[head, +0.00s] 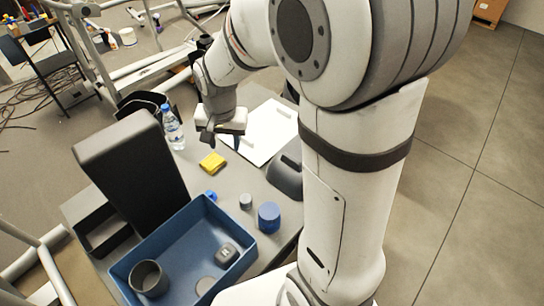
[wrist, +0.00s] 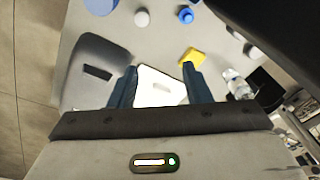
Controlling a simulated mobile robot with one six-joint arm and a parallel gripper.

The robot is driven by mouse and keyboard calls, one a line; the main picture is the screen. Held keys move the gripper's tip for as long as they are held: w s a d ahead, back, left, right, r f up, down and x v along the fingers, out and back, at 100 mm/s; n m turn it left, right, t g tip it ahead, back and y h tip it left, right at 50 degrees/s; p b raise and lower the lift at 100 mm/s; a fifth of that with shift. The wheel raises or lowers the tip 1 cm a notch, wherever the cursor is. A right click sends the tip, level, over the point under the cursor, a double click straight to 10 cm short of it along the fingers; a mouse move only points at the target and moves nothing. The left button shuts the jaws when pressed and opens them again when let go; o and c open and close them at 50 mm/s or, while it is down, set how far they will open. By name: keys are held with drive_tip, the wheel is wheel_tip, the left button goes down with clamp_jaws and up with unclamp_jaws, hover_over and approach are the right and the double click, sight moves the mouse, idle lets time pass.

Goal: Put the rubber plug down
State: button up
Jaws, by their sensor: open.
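My gripper (head: 222,140) is open over the table near the white board, and in the wrist view its two dark blue fingers (wrist: 160,84) stand apart with nothing seen between them but the white board below. I cannot tell for sure which thing is the rubber plug. A small grey cylinder (head: 246,201) stands on the table, and it also shows in the wrist view (wrist: 142,17). A small blue piece (head: 211,196) lies left of it, also in the wrist view (wrist: 186,15). Both are apart from my gripper.
A yellow block (head: 212,163) lies near my gripper. A water bottle (head: 173,128) stands left. The white board (head: 268,130) lies behind a dark grey curved object (head: 286,174). A blue cylinder (head: 269,218) stands beside the blue bin (head: 172,243), which holds a dark cup (head: 149,278).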

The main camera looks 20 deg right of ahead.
drive_tip(key=s+d+r+n+t, duration=0.1)
drive_tip(key=s+d+r+n, duration=0.1)
drive_tip(key=s, duration=0.6)
drive_tip(key=s+d+r+n, duration=0.3)
drive_tip(key=s+r, duration=0.3)
drive_tip(key=s, duration=0.2)
drive_tip(key=shift+s+d+r+t, duration=0.15)
drive_tip(key=shift+d+t, duration=0.25)
drive_tip(key=shift+d, duration=0.35)
